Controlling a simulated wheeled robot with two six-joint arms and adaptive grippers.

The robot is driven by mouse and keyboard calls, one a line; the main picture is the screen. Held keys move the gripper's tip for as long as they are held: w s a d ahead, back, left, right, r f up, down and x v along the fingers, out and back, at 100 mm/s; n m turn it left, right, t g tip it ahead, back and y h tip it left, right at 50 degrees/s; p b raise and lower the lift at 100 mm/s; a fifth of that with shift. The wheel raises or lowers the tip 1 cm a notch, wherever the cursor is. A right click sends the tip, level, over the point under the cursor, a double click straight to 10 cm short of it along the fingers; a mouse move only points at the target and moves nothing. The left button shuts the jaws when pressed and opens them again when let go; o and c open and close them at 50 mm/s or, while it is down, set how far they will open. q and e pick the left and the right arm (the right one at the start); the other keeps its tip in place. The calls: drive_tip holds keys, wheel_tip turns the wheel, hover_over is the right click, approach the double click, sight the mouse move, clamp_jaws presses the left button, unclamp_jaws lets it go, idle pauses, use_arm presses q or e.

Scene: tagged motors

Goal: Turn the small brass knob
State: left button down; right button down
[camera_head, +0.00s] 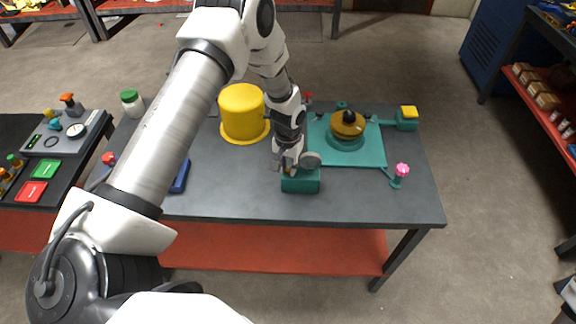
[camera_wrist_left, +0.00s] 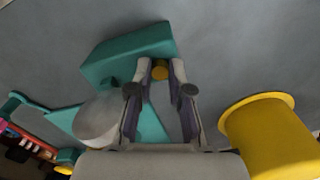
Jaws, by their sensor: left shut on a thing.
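The small brass knob (camera_wrist_left: 160,70) shows in the left wrist view as a small yellow-brown piece between my left fingertips. It sits at the teal block (camera_wrist_left: 130,50), which is also in the head view (camera_head: 301,185) near the table's front edge. My left gripper (camera_head: 287,168) reaches down to this block; in the wrist view its fingers (camera_wrist_left: 160,72) are shut on the knob. The fingers hide much of the knob. My right gripper is not in view.
A yellow cylinder with a flange (camera_head: 242,112) stands left of the gripper. A teal plate (camera_head: 365,152) carries a yellow round part with a black top (camera_head: 348,124). A pink knob (camera_head: 402,169) is at right. The table's front right (camera_head: 380,205) is bare.

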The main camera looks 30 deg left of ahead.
sight(288, 170)
use_arm(q)
drive_tip(key=shift+s+f, duration=0.15)
drive_tip(key=shift+s, duration=0.05)
drive_tip(key=c, duration=1.1)
unclamp_jaws()
drive_tip(key=shift+w, duration=0.1)
drive_tip(key=shift+w+r, duration=0.1)
drive_tip(key=shift+r, duration=0.25)
wheel_tip(288, 170, up, 12)
drive_tip(key=shift+f, duration=0.25)
